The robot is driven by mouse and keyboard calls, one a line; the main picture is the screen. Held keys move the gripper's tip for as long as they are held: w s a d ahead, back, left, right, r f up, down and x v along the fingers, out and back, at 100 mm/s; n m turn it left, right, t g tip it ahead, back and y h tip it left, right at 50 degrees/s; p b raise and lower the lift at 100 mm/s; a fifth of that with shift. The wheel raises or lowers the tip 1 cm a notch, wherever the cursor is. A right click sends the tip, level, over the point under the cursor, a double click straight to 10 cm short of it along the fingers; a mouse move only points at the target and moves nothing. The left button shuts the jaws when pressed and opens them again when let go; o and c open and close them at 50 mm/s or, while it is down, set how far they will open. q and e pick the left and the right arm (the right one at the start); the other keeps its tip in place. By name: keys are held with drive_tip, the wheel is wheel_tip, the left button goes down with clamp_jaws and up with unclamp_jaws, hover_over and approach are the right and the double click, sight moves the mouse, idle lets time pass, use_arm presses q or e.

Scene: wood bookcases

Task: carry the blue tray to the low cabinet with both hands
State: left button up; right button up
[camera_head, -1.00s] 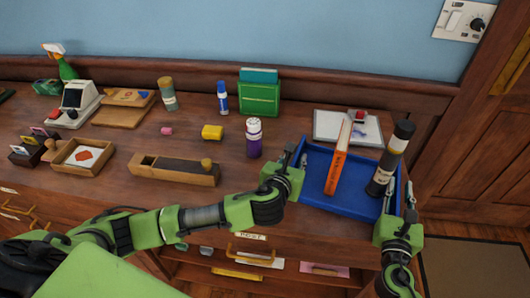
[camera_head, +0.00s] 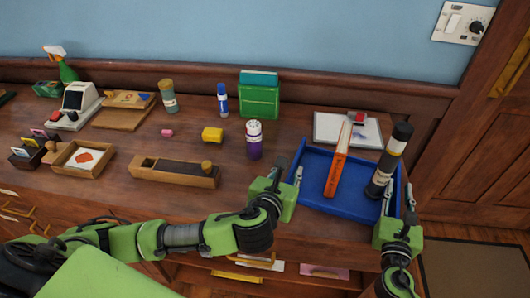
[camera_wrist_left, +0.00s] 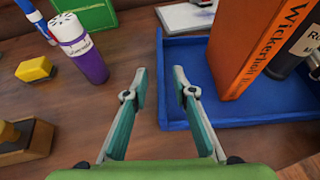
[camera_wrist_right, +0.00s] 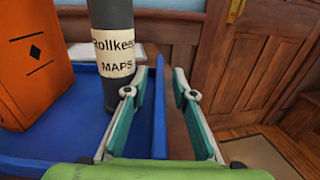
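The blue tray (camera_head: 330,205) sits at the right end of the wooden cabinet top. It holds an upright orange book (camera_head: 338,160) and a dark tube with a cream label (camera_head: 390,160), marked as maps in the right wrist view (camera_wrist_right: 112,55). My left gripper (camera_head: 290,170) is open at the tray's left side; in the left wrist view (camera_wrist_left: 160,88) the tray's left wall shows between its fingers. My right gripper (camera_head: 398,195) is open at the tray's right side; in the right wrist view (camera_wrist_right: 155,92) the right wall shows between its fingers. Contact is unclear.
A purple bottle (camera_head: 254,140) stands left of the tray, near a long wooden box (camera_head: 172,170). A white board (camera_head: 365,131) lies behind the tray. A yellow block (camera_head: 212,134) and a green box (camera_head: 259,98) are further left. Floor with a mat (camera_head: 470,270) shows at right.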

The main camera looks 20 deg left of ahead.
use_arm(q)
drive_tip(key=shift+s+r, duration=0.1)
drive_tip(key=shift+s, duration=0.15)
use_arm(e)
drive_tip(key=shift+s, duration=0.3)
drive_tip(key=s, duration=1.1)
drive_tip(key=shift+s+d, duration=0.25)
use_arm(q)
drive_tip(key=shift+s, duration=0.1)
